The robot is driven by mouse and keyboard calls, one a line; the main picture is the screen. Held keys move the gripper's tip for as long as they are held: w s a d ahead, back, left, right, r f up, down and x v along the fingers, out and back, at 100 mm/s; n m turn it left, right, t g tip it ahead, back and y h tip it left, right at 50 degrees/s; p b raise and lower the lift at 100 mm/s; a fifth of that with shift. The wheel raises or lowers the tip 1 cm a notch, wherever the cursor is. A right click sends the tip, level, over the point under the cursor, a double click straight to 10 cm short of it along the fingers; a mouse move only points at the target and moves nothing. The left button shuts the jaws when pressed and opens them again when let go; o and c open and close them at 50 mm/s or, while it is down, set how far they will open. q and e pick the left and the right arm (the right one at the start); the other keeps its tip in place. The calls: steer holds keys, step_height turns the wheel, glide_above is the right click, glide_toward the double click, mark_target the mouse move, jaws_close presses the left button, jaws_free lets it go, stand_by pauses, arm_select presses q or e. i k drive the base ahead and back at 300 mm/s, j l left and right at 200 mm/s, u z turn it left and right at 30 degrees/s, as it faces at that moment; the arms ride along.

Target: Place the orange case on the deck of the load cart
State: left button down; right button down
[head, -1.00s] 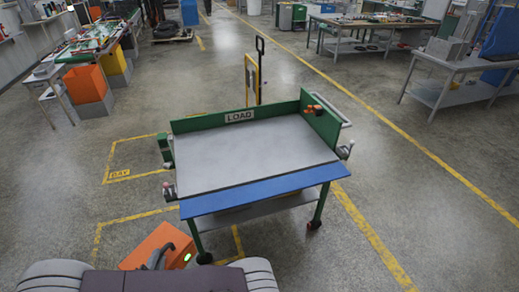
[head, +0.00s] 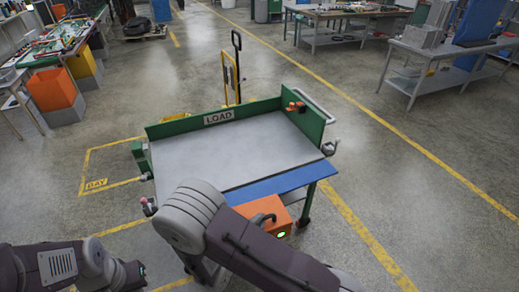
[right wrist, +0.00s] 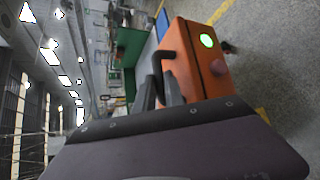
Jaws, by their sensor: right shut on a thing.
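The orange case (head: 259,208) has a dark handle on top and a lit green spot on its side. In the head view it overlaps the blue front edge of the load cart (head: 290,182); its height over the cart is unclear. My right gripper (right wrist: 158,92) is shut on the case's handle, and the case (right wrist: 190,60) fills the upper middle of the right wrist view. In the head view my right arm hides most of this gripper. The cart's grey deck (head: 245,150) is bare in its visible middle. My left arm shows at lower left, without clear jaws.
Green walls (head: 175,127) border the deck at the back and right. A small orange-and-black item (head: 296,106) is at the right wall. A yellow pallet jack (head: 229,85) stands behind the cart. Open floor with yellow lines lies on both sides.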

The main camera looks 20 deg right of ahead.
mark_target(238, 150)
steer(key=i+l+u, duration=1.05)
steer(key=l, duration=0.25)
steer(key=l+z, duration=0.05)
